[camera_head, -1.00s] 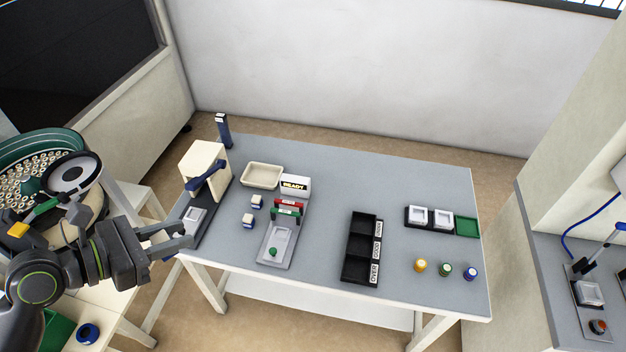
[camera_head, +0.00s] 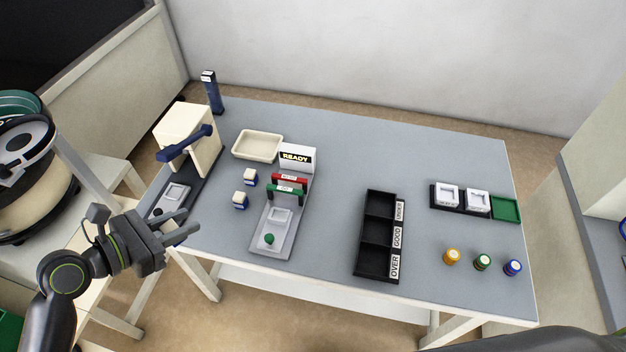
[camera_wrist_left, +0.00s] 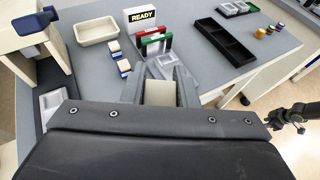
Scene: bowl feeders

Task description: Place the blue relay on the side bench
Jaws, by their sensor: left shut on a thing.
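My left gripper (camera_head: 180,226) is shut on a small block, raised near the front left corner of the grey-topped bench (camera_head: 330,150). Between the fingers in the left wrist view the block (camera_wrist_left: 160,93) shows a plain cream face. A bit of blue shows at the fingers in the head view, so it seems to be the blue relay. Most of it is hidden. Two similar white-and-blue blocks (camera_head: 240,200) stand on the bench. My right gripper (camera_wrist_left: 288,118) shows small and dark at the right of the left wrist view; its jaws are unclear.
The bench holds a cream press (camera_head: 188,135), a beige tray (camera_head: 257,144), a READY fixture (camera_head: 297,158), a black three-part bin (camera_head: 378,235), white trays and coloured cylinders (camera_head: 483,262). Its middle is clear. A bowl feeder (camera_head: 30,185) stands left; another bench (camera_head: 606,235) is at right.

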